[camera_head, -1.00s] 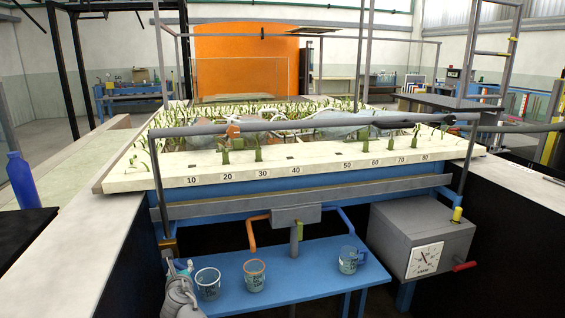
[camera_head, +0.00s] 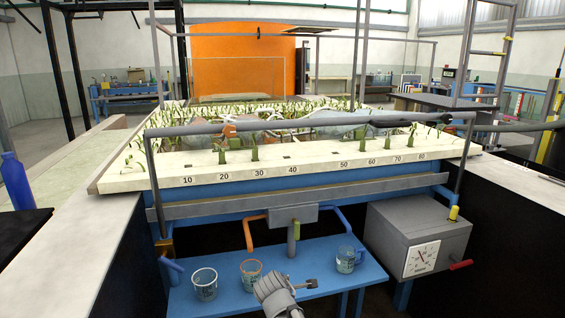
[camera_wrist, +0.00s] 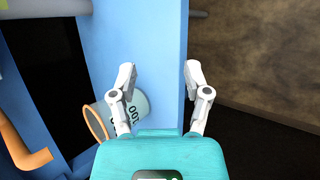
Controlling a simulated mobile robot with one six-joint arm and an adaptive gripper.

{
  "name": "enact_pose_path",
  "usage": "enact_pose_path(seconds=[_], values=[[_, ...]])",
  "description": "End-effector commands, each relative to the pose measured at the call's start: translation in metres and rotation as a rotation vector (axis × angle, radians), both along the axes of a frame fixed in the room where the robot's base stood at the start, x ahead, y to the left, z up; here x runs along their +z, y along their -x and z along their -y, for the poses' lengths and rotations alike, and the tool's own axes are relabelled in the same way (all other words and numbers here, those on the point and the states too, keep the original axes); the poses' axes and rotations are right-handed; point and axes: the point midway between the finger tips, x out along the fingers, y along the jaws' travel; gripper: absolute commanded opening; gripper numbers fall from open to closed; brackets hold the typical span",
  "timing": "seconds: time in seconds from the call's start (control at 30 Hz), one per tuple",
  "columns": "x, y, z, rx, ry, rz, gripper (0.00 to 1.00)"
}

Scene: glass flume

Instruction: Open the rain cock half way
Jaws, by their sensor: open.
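No part is labelled as the rain cock, so I cannot tell which fitting it is. My gripper (camera_head: 311,284) is low over the front of the blue bench, right of the orange-rimmed jug. In the wrist view my gripper (camera_wrist: 160,73) is open, with nothing between its fingers.
The blue bench (camera_head: 325,262) holds a clear jug (camera_head: 205,284), the orange-rimmed jug (camera_head: 251,274) and a blue-handled jug (camera_head: 346,259). The grey box (camera_head: 420,236) carries a dial (camera_head: 422,258) and a red handle (camera_head: 461,264). The planted flume edge (camera_head: 330,172) lies above.

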Motion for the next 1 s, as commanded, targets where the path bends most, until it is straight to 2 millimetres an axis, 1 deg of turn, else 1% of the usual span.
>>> enact_pose_path(seconds=[0.03,0.2,0.4,0.5,0.6,0.73,0.97,1.0], values=[[-0.008,0.007,0.017,-0.090,-0.061,-0.023,0.62],[-0.029,0.032,0.064,-0.417,-0.270,-0.100,0.62],[-0.049,0.067,0.108,-0.813,-0.486,-0.184,0.62],[-0.057,0.085,0.125,-1.007,-0.576,-0.222,0.62],[-0.062,0.100,0.137,-1.170,-0.643,-0.252,0.62],[-0.066,0.116,0.148,-1.336,-0.702,-0.283,0.62],[-0.070,0.138,0.161,-1.570,-0.772,-0.327,0.62],[-0.070,0.142,0.159,-1.602,-0.781,-0.336,0.62]])
